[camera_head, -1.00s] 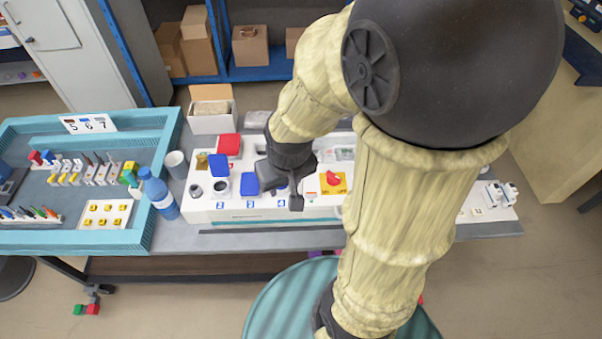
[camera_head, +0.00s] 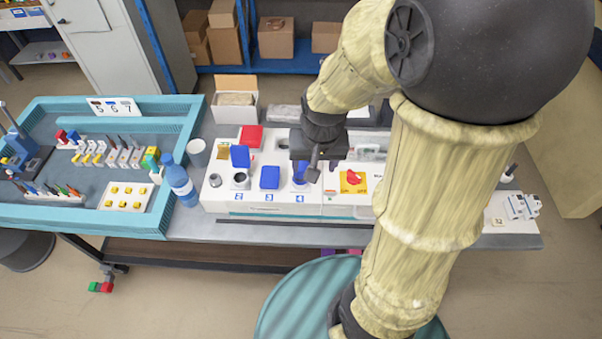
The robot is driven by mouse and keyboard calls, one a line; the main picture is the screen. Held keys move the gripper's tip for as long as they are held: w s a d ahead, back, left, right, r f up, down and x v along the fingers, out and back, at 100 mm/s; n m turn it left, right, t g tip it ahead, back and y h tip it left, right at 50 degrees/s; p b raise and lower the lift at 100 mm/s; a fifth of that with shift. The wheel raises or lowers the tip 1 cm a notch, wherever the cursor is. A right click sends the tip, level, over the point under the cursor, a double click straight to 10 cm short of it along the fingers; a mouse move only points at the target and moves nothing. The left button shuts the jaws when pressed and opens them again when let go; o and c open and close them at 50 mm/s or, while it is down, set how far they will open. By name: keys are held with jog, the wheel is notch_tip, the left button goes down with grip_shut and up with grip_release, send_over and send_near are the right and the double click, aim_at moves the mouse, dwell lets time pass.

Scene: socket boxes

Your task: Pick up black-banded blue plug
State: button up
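My gripper (camera_head: 312,172) hangs over the white socket box (camera_head: 340,209), pointing down beside the number 4 position. A blue part (camera_head: 299,174) shows there, right at the gripper's left side and partly hidden by it. I cannot tell whether it is a plug or a lid, or whether the gripper touches it. A raised blue lid (camera_head: 240,156) stands over a round socket (camera_head: 240,180) at number 2, and a shut blue lid (camera_head: 270,177) is at number 3. No black band can be made out on any blue part. The finger gap is not clear.
A teal tray (camera_head: 155,222) with several plugs and tools lies left. A red switch on a yellow plate (camera_head: 353,181) is right of the gripper. My arm hides much of the right side.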

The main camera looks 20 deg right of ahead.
jog(key=w+r+m+g, duration=0.2)
jog(key=w+m, duration=0.8)
jog(key=w, duration=0.1)
jog(key=shift+p, duration=0.3)
jog(key=shift+f, duration=0.1)
jog(key=p, duration=0.4)
send_over(300, 166)
notch_tip(300, 166, down, 12)
jog(key=shift+s, duration=0.15)
jog(key=shift+f+p, duration=0.65)
jog(key=shift+f, duration=0.3)
jog(key=shift+f+p, duration=0.6)
jog(key=shift+f, duration=1.05)
jog(key=shift+c, duration=0.4)
